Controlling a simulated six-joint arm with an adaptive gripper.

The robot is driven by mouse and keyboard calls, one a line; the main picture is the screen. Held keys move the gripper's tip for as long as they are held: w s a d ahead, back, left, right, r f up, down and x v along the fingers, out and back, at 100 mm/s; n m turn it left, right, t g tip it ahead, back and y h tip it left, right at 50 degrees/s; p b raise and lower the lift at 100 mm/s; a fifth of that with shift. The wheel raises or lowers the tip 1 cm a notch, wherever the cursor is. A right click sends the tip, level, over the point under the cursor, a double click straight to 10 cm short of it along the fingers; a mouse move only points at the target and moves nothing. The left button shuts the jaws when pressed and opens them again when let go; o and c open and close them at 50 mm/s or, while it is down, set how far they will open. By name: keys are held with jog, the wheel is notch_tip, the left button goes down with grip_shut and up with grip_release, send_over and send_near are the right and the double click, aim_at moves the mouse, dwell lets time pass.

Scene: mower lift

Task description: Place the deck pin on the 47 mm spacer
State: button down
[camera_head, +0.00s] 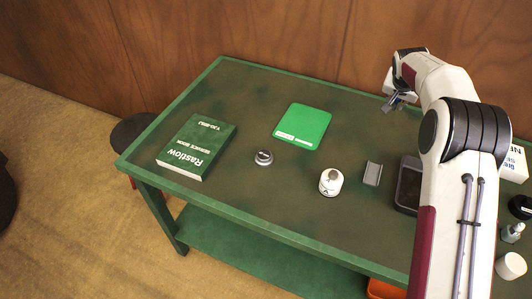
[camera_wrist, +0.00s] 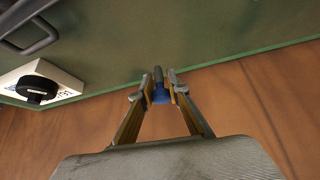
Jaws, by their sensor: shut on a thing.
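My gripper (camera_head: 393,103) hangs over the table's far right part in the head view. In the wrist view my gripper (camera_wrist: 159,88) is shut on a small dark pin with a blue part (camera_wrist: 159,92), which I take as the deck pin. The pin stands out between the fingertips, with green table surface beyond it. In the head view, a short white cylinder with a grey top (camera_head: 331,183) and a low dark-and-silver round piece (camera_head: 264,157) stand on the table. No size marking is readable, so I cannot tell which is the 47 mm spacer.
The green table (camera_head: 270,205) also holds a service book (camera_head: 197,147), a bright green pad (camera_head: 303,125), a grey block (camera_head: 372,174) and a dark tray (camera_head: 408,186). A white box (camera_head: 515,164) and small containers (camera_head: 511,265) stand right of my arm. The table's front middle is clear.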

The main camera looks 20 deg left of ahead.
jog(key=s+a+r+n+y, duration=0.15)
jog(key=s+a, duration=0.25)
jog(key=a, duration=0.7)
jog(key=n+g+y, duration=0.1)
jog(key=n+y, duration=0.1)
jog(key=n, duration=0.3)
send_over(264, 155)
jog(key=shift+w+m, duration=0.1)
jog(key=shift+m, duration=0.15)
jog(key=shift+f, duration=3.1)
